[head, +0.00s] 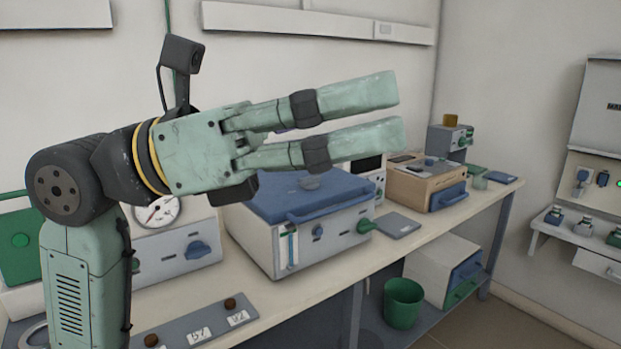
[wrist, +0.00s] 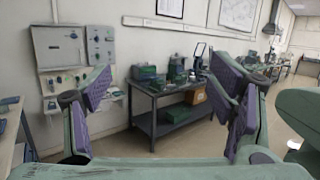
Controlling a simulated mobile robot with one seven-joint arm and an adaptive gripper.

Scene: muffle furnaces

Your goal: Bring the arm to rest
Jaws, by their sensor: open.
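My gripper (head: 388,113) is raised in front of the bench in the head view, its two green fingers pointing right. The fingers are apart with nothing between them. In the wrist view my gripper (wrist: 170,98) also shows open, with a purple pad on each finger and only the far room between them. My arm comes up from the lower left and bends at a dark joint. In the head view the gripper hangs over the white furnace with the blue lid (head: 315,195) and hides part of what is behind.
A long bench (head: 385,257) carries several instruments, including a wooden-sided box (head: 413,189). A green bin (head: 403,303) stands on the lower shelf. A wall panel (head: 605,120) is at the right. In the wrist view a dark table (wrist: 170,98) stands ahead, with open floor (wrist: 285,130) to its right.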

